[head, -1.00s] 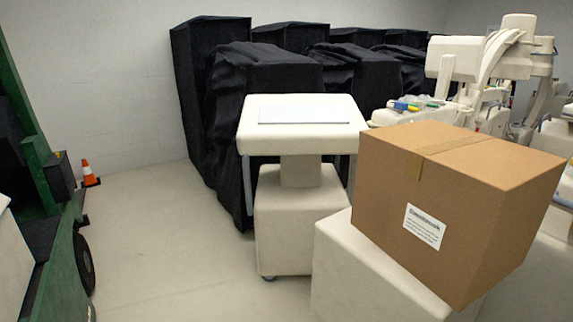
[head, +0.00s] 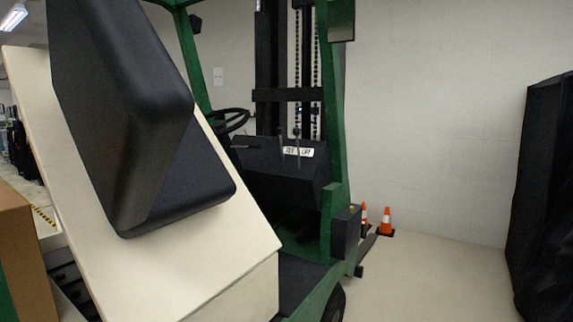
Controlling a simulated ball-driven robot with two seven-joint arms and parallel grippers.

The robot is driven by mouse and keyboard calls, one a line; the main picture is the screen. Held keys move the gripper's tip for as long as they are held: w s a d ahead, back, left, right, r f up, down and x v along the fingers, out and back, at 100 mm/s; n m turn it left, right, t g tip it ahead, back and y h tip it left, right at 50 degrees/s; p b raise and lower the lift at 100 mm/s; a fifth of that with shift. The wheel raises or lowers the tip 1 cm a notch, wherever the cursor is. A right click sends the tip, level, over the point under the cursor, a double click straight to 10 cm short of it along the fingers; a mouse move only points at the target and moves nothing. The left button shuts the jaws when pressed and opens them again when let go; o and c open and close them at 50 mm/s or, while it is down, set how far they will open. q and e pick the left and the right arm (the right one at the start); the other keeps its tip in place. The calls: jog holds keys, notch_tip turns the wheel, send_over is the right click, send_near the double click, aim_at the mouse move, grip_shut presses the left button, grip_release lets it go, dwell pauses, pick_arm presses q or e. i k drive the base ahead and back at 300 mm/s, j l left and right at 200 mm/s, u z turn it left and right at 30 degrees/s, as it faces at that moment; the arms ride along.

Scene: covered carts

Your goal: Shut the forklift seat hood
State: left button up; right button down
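The forklift (head: 335,130) fills the left and middle of the head view, with a green frame, a dark mast and a steering wheel. Its seat hood (head: 225,255) is a cream panel tilted up steeply, its raised end toward the upper left. The black seat (head: 125,110) is fixed on the hood and tilts with it. A dark opening shows under the hood at the lower left. Neither of my grippers is in view.
Two orange cones (head: 386,222) stand by the far wall beyond the forklift. A black-covered cart (head: 545,200) stands at the right edge. A cardboard box (head: 22,255) is at the left edge. The floor between forklift and cart is clear.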

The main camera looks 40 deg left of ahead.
aim_at(156, 220)
jog(key=i+u, duration=0.25)
jog(key=i, duration=0.3)
jog(key=i+l+u, duration=0.25)
jog(key=i, duration=0.25)
jog(key=i+u, duration=0.2)
jog(key=u, duration=0.25)
jog(key=i+l+u, duration=0.1)
jog(key=u, duration=0.35)
jog(key=i+l+u, duration=0.2)
jog(key=u, duration=0.2)
